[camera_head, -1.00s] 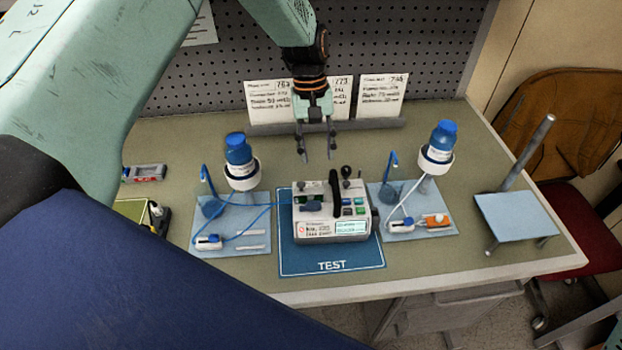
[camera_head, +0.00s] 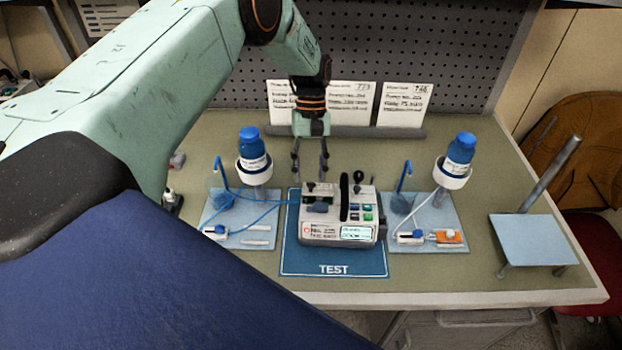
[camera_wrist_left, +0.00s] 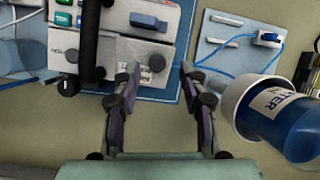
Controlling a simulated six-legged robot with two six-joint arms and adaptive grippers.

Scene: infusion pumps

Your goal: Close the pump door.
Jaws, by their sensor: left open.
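The pump (camera_head: 338,222) is a pale grey box with a lit display and coloured buttons, standing on the blue TEST mat (camera_head: 300,268). A dark bar or handle (camera_head: 344,197) stands up at its middle; I cannot clearly tell the door's position. My left gripper (camera_head: 310,178) is open and empty, pointing down just behind the pump's back left part. In the left wrist view, the fingers (camera_wrist_left: 158,80) are spread at the rear edge of the pump (camera_wrist_left: 150,50), with a dark knob near the left finger. My right gripper is not in view.
Blue-capped bottles in white holders stand on light blue pads left (camera_head: 252,160) and right (camera_head: 456,165) of the pump, with tubing. A blue line runs from the left pad to the pump. A small stand (camera_head: 530,238) is at far right. Labelled cards (camera_head: 405,104) lean behind.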

